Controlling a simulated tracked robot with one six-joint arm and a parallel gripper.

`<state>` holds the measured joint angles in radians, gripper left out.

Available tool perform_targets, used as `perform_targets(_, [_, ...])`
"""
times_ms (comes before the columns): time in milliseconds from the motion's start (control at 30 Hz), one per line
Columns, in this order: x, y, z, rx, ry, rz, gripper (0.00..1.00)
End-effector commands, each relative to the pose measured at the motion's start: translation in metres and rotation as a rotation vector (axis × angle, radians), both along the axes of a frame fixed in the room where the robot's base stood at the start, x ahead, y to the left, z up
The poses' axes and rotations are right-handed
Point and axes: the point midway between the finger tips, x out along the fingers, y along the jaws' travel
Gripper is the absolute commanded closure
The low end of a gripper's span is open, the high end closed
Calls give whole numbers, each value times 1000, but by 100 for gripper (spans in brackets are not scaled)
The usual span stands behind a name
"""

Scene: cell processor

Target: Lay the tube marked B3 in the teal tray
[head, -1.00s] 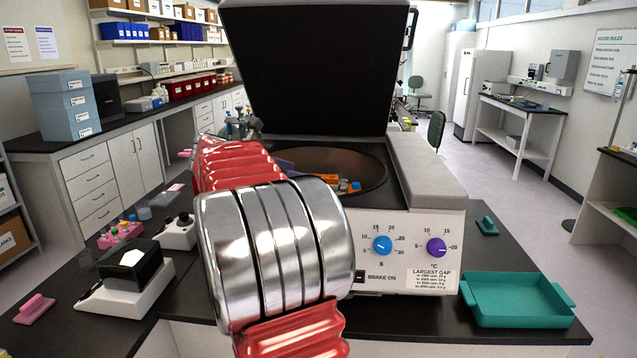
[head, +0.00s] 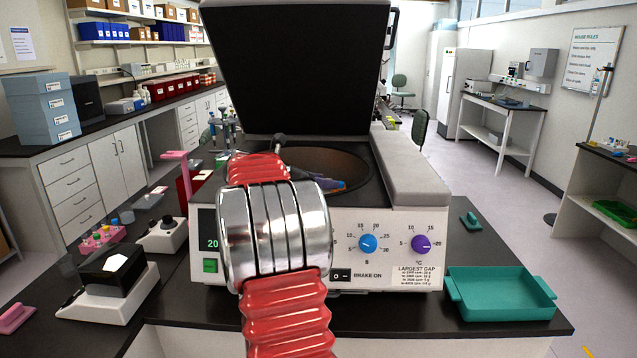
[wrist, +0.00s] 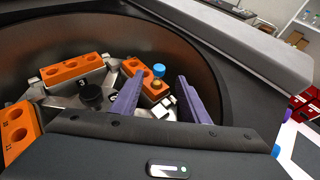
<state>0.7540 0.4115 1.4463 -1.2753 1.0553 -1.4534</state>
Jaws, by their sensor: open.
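A tube with a blue cap (wrist: 159,71) stands in an orange bucket (wrist: 133,75) inside the open centrifuge. Its marking cannot be read. A small yellowish round top (wrist: 157,85) shows close by in the same bucket. My gripper (wrist: 160,80) is open, its purple fingers apart on either side of the blue cap and nothing held between them. The fingers' exact height against the cap is hard to tell. In the head view my arm hides much of the bowl. The teal tray (head: 500,308) lies empty on the bench, right of the centrifuge.
The centrifuge's raised lid (head: 295,70) stands behind the bowl. The bowl wall (wrist: 60,35) surrounds my fingers. More orange buckets (wrist: 73,69) sit around the rotor's black knob (wrist: 91,95). A green-teal block (head: 470,221) lies behind the tray.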

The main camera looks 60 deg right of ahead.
Motion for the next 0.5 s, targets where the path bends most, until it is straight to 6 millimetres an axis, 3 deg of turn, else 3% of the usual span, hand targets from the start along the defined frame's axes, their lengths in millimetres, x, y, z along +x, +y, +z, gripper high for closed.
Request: perform_targets(500, [-21, -63, -29, 1, 0, -3, 59])
